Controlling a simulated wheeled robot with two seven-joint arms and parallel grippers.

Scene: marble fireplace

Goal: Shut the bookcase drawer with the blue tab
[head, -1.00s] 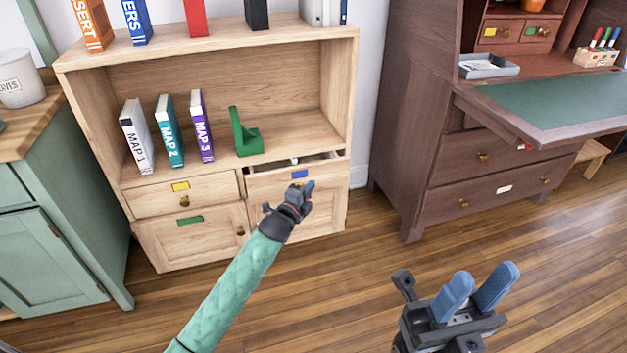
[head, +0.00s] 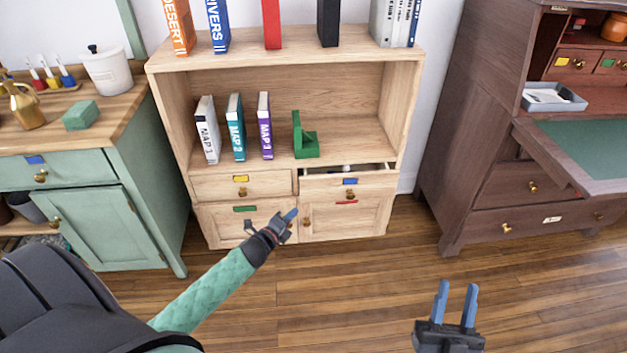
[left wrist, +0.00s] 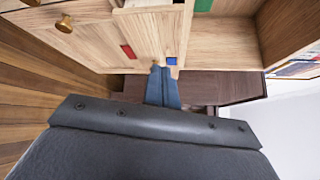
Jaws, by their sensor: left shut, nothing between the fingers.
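The wooden bookcase (head: 200,128) has a drawer (head: 372,186) with a blue tab (head: 350,181) and a brass knob at its lower right. The drawer is pulled out a little; a dark gap and a pale item show behind its front. My left gripper (head: 292,213) is shut and empty, in front of the bookcase, below and left of this drawer in the head view. In the left wrist view its shut fingertips (left wrist: 160,68) appear beside the blue tab (left wrist: 171,61); contact cannot be told. My right gripper (head: 456,285) is open and empty over the floor at lower right.
A yellow-tab drawer (head: 241,186) sits left of the blue-tab one, with green-tab (head: 245,209) and red-tab (head: 346,202) doors below. Books and a green bookend (head: 304,140) stand on the shelf. A green cabinet (head: 104,225) is left, a brown desk (head: 470,130) right.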

